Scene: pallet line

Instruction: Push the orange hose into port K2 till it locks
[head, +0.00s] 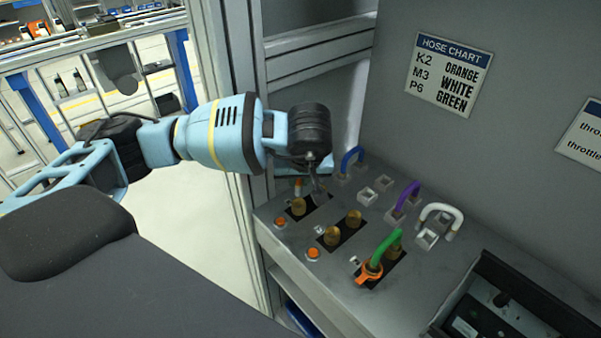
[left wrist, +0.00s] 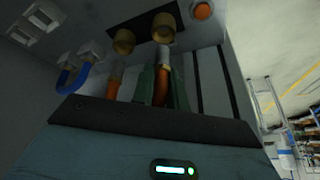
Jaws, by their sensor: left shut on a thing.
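The orange hose (left wrist: 161,88) is held between the dark fingers of my left gripper (left wrist: 162,92). Its grey metal end (left wrist: 166,56) is right at a brass port (left wrist: 163,24); I cannot tell if it touches or has entered. A second orange length (left wrist: 113,85) shows beside the fingers. In the head view my left gripper (head: 318,190) is low over the upper left of the panel, with a bit of orange hose (head: 298,187) beside it and a brass port (head: 298,206) just below. No K2 label is readable at the ports. My right gripper is out of view.
The hose chart (head: 448,75) on the wall pairs K2 with orange. Two more brass ports (head: 343,227) sit mid-panel. Blue (head: 352,158), purple (head: 407,194) and white (head: 442,212) hoses stand behind. A dark open bin (head: 510,300) lies at right.

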